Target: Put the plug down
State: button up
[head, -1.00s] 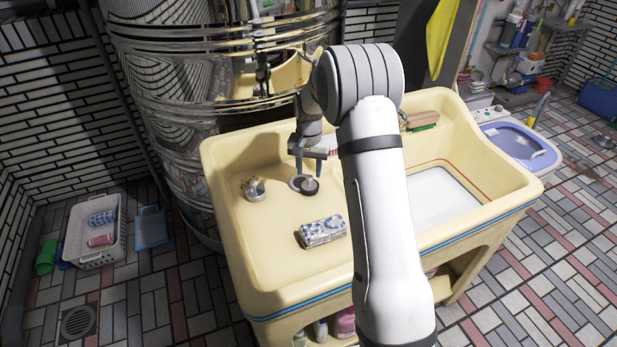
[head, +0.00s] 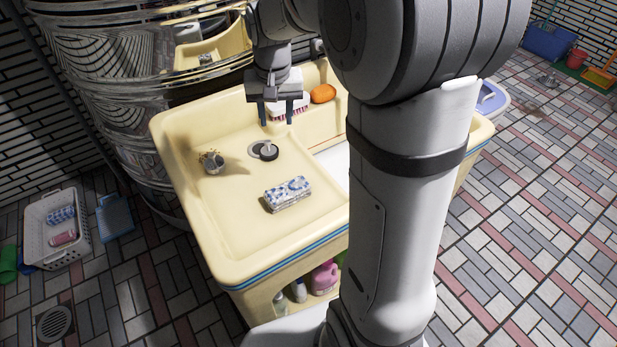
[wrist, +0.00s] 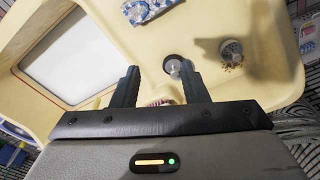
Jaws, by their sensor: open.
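The plug (head: 268,152) is a small black disc with a pale grey stem on top. It rests on the cream sink's flat side, next to the metal drain ring (head: 254,149) and partly overlapping it in the head view. It also shows in the wrist view (wrist: 173,66), between and beyond the fingertips. My gripper (head: 277,118) is open and empty, above and behind the plug and apart from it. In the wrist view its two fingers (wrist: 160,74) are spread wide with nothing between them.
A blue-and-white patterned packet (head: 288,194) lies on the sink (head: 225,225) in front of the plug. A small metal strainer (head: 212,162) sits to the left. A brush (head: 287,108) and orange soap (head: 323,94) lie along the back. A shiny steel tank (head: 120,95) stands behind.

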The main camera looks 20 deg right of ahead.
jog(key=s+n+t, duration=0.1)
jog(key=s+n, duration=0.1)
jog(key=s, duration=1.8)
jog(key=shift+s+f+n+t, duration=0.15)
jog(key=shift+s+n+t, duration=0.15)
jog(key=shift+n, duration=0.1)
jog(key=shift+r, duration=0.2)
